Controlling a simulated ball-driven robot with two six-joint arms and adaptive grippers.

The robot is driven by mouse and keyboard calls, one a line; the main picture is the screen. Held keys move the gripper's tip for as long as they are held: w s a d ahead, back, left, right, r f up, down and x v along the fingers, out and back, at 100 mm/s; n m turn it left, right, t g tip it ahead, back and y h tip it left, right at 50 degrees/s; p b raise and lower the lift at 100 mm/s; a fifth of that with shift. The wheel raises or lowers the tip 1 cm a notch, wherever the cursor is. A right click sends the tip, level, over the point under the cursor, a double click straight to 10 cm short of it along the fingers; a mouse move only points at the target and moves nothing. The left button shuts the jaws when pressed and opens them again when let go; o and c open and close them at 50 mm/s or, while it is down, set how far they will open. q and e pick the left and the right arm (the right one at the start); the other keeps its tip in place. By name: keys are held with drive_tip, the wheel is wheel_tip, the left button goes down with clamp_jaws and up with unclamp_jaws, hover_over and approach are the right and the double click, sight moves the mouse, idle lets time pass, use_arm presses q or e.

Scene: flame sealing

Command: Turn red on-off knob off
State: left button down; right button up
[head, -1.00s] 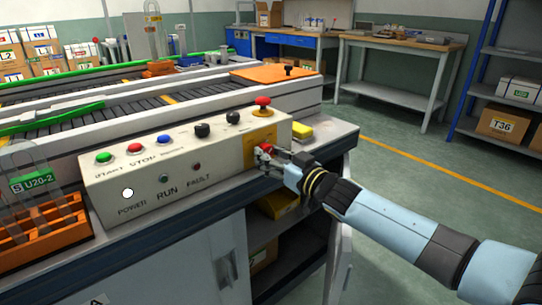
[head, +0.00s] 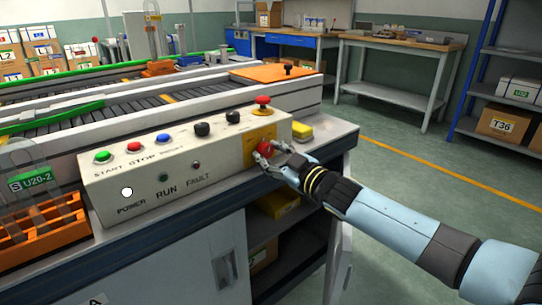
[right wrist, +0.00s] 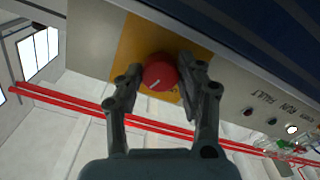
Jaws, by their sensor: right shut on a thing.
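The red knob (head: 264,148) sits on a yellow plate (head: 262,131) at the right end of the control box's front face. In the right wrist view the knob (right wrist: 160,72) is round with a short white mark pointing to the lower left. My right gripper (head: 266,150) is shut on the knob, with one finger on each side of it, as the right wrist view (right wrist: 158,82) shows. The white POWER lamp (head: 127,192) on the box looks bright. My left gripper is not in view.
A red mushroom button (head: 262,104) stands on the box top just above the knob. Two black knobs and several coloured buttons line the top. A yellow block (head: 302,131) lies to the right. An orange rack (head: 45,222) stands at the left. The floor at right is clear.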

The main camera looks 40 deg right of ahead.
drive_tip(key=n, duration=0.2)
drive_tip(key=shift+f+n+b, duration=0.1)
drive_tip(key=shift+n+b, duration=0.2)
drive_tip(key=shift+n, duration=0.1)
drive_tip(key=n+b, duration=0.1)
drive_tip(key=n, duration=0.2)
drive_tip(key=shift+n, duration=0.3)
use_arm(q)
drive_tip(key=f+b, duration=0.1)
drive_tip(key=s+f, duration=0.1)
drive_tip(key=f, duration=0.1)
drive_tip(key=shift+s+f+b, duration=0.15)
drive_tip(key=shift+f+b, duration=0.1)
drive_tip(key=shift+b, duration=0.15)
use_arm(e)
drive_tip(key=n, duration=0.6)
drive_tip(key=o, duration=1.2)
drive_tip(key=shift+c, duration=0.2)
drive_tip(key=shift+s, duration=0.15)
drive_tip(key=s+d, duration=0.1)
drive_tip(key=s, duration=1)
drive_tip(key=shift+s, duration=0.4)
